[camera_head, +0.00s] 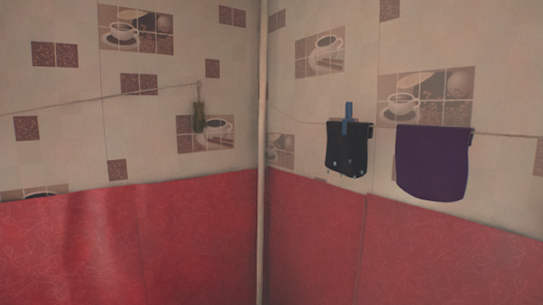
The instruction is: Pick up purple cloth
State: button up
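The purple cloth (433,165) hangs high on the right-hand wall, at the right of the head view.
A black cloth (347,152) with a blue clip (348,118) hangs left of the purple one, with a gap between. A thin line runs along both walls. A green bundle (198,114) hangs near the corner pole (262,150). No floor shows.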

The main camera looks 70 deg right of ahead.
aim_at(432, 162)
jog(key=k+z, duration=0.15)
jog(key=z, duration=2.45)
